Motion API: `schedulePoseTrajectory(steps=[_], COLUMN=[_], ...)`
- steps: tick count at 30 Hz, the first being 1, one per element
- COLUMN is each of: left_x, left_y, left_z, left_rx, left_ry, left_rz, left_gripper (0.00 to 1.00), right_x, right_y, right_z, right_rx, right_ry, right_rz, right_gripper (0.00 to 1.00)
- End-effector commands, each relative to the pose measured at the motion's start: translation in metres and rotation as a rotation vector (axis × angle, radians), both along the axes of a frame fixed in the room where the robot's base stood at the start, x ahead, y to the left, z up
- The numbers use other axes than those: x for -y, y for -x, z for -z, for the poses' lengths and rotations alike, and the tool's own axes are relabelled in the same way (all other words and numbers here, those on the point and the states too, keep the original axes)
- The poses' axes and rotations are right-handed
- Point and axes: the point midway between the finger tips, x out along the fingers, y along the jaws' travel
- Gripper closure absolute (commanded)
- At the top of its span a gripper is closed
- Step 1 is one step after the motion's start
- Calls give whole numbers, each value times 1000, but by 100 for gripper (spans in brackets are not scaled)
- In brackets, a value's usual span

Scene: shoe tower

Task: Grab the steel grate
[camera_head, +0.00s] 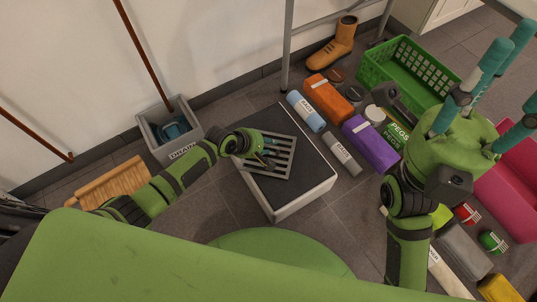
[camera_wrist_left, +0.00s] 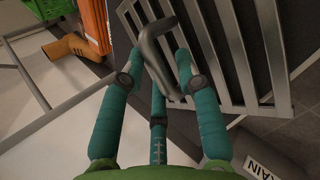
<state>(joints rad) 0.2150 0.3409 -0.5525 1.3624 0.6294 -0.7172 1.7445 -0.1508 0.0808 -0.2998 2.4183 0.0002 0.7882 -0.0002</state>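The steel grate (camera_head: 284,166) is a grey slotted plate lying on the black top of a white-sided block (camera_head: 318,181). In the left wrist view the grate (camera_wrist_left: 232,40) shows close up, with a bent grey handle (camera_wrist_left: 150,50) standing over its bars. My left gripper (camera_head: 266,156) is at the grate's upper left part. In the left wrist view its teal fingers (camera_wrist_left: 158,58) stand on either side of the handle; whether they press on it is unclear. My right gripper (camera_head: 484,85) is raised at the right, its teal fingers spread and empty.
A grey bin (camera_head: 187,108) and a wooden crate-like item (camera_head: 108,182) stand left. Right of the block lie an orange box (camera_head: 325,97), a purple box (camera_head: 370,143) and cans.

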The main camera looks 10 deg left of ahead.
Motion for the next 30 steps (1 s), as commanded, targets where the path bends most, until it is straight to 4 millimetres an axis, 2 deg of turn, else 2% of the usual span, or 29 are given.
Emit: schedulePoseTrajectory(steps=[8, 9, 11, 24, 30], left_x=[1, 1, 1, 1, 2], left_y=[-2, -2, -2, -2, -2], left_z=[1, 1, 1, -1, -13], left_rx=[1, 1, 1, 3, 4], left_ry=[0, 0, 0, 1, 3], left_rz=[0, 0, 0, 0, 0], left_gripper=[67, 75, 99, 100, 100], right_x=[0, 0, 0, -1, 1], right_y=[-1, -1, 0, -1, 2], right_z=[-2, -2, -2, -3, -5], right_rx=[6, 6, 6, 5, -4], right_ry=[1, 1, 1, 2, -4], right_rz=[1, 1, 1, 0, -1], right_gripper=[60, 60, 60, 60, 60])
